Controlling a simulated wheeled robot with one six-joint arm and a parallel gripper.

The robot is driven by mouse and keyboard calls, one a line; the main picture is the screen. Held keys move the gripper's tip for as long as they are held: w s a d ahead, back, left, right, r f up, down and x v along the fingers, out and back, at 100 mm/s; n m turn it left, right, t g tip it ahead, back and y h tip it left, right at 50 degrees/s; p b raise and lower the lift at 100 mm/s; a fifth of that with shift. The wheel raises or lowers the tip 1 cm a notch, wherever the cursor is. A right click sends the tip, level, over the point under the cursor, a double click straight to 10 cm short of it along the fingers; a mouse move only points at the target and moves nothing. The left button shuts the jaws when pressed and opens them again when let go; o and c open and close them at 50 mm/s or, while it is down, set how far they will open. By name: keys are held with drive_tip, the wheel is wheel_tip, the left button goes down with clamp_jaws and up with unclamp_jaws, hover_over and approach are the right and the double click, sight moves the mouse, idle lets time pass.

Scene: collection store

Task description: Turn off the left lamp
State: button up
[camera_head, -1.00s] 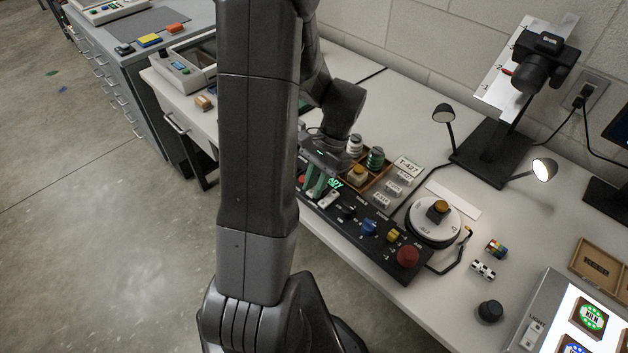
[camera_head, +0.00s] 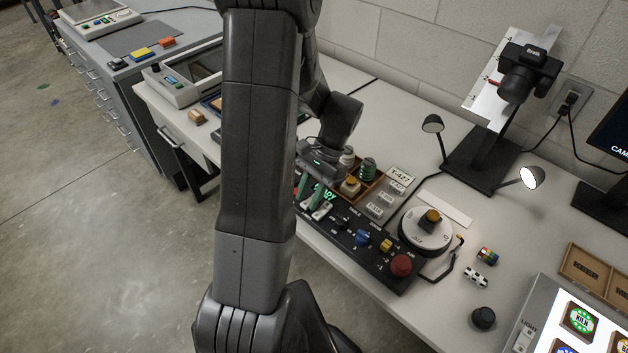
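The left lamp (camera_head: 433,124) is a small black desk lamp on the stand at the back right; its face looks grey and unlit. The right lamp (camera_head: 533,177) shines bright white. The black control panel (camera_head: 376,262) lies along the table's front edge, with white switches (camera_head: 321,209) at its left end. My gripper (camera_head: 308,200) points down at that end, its greenish fingers close to the white switches. Whether they touch is too small to tell. My arm hides part of the panel's left end, and the finger gap is unclear.
A wooden tray with jars (camera_head: 368,168) stands behind my gripper. A white turntable (camera_head: 427,237) stands to the right. A light box (camera_head: 545,316) is at the front right.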

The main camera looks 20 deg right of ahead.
drive_tip(key=v, duration=1.3)
drive_tip(key=shift+r+p, duration=0.3)
drive_tip(key=shift+p, duration=0.1)
drive_tip(key=shift+f, duration=0.15)
drive_tip(key=b+x, duration=0.1)
drive_tip(key=x, duration=1.2)
drive_tip(key=shift+f, duration=0.25)
drive_tip(key=shift+a+f, duration=0.1)
drive_tip(key=shift+s, duration=0.1)
